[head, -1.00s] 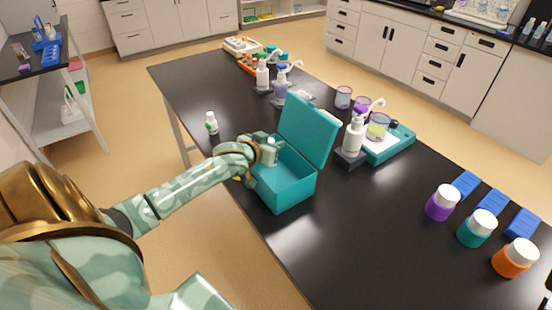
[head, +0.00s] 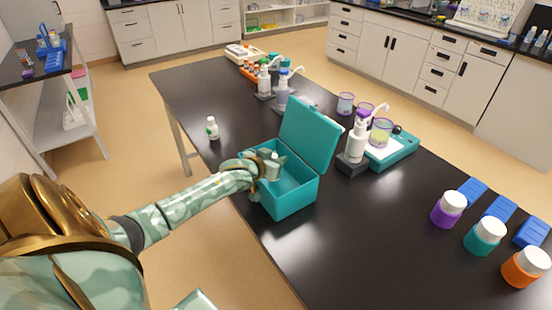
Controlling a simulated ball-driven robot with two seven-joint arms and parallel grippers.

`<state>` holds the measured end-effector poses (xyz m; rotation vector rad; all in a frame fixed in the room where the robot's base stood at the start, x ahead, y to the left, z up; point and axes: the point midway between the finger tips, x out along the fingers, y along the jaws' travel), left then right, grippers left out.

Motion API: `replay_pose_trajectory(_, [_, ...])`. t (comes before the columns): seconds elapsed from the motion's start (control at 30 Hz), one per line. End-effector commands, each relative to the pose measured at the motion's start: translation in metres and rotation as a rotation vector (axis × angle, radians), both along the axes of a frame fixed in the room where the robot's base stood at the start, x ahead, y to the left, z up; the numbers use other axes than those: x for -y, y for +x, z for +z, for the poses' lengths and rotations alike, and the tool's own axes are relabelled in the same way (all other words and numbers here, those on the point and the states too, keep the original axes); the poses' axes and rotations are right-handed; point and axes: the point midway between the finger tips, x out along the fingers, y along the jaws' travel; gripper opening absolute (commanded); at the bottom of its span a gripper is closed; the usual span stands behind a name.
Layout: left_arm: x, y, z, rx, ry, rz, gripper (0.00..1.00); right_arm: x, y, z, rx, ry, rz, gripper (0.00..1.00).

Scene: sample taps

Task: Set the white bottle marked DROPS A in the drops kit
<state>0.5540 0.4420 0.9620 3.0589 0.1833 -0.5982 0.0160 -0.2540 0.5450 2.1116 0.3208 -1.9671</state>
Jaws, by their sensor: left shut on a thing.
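The drops kit is an open teal box (head: 292,203) near the table's left edge, with its lid (head: 310,137) raised at the back. My left gripper (head: 271,167) is at the box's open top, on its left side. It is shut on a small white thing, likely the white bottle; the fingers hide most of it and no marking can be read. Another small white bottle with a green marking (head: 212,129) stands upright on the table, left of and behind the box. My right gripper is not in view.
A white pump bottle (head: 357,143) and a teal device with a beaker (head: 396,150) stand right of the lid. Jars with purple (head: 447,211), teal (head: 484,238) and orange (head: 525,268) bodies stand at the right. The black table (head: 330,240) is clear in front.

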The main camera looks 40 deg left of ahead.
Motion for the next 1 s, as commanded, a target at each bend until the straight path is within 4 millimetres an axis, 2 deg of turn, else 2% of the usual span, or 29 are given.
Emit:
replay_pose_trajectory(0.03, [0.001, -0.001, -0.006, -0.006, -0.006, 0.001, 0.0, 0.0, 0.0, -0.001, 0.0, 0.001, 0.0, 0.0])
replay_pose_trajectory(0.23, [0.002, -0.002, -0.011, -0.012, -0.008, 0.0, 0.0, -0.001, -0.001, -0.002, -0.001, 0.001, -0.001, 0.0])
replay_pose_trajectory(0.27, [0.002, -0.003, -0.012, -0.013, -0.009, 0.001, 0.32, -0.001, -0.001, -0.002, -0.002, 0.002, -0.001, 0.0])
replay_pose_trajectory(0.3, [0.002, -0.003, -0.013, -0.015, -0.01, 0.001, 0.43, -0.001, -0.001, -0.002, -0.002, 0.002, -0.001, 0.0])
replay_pose_trajectory(0.33, [0.002, -0.003, -0.013, -0.015, -0.01, 0.001, 0.46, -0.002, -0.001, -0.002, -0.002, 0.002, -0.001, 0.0])
replay_pose_trajectory(0.6, [0.003, -0.004, -0.016, -0.02, -0.015, 0.001, 0.46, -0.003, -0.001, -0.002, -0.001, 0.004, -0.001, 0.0])
replay_pose_trajectory(0.73, [0.003, -0.004, -0.003, -0.02, -0.014, 0.001, 0.46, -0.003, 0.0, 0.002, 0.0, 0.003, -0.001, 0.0])
replay_pose_trajectory(1.0, [0.009, -0.062, 0.029, -0.013, -0.011, 0.001, 0.46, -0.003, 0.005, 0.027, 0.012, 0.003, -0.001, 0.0])
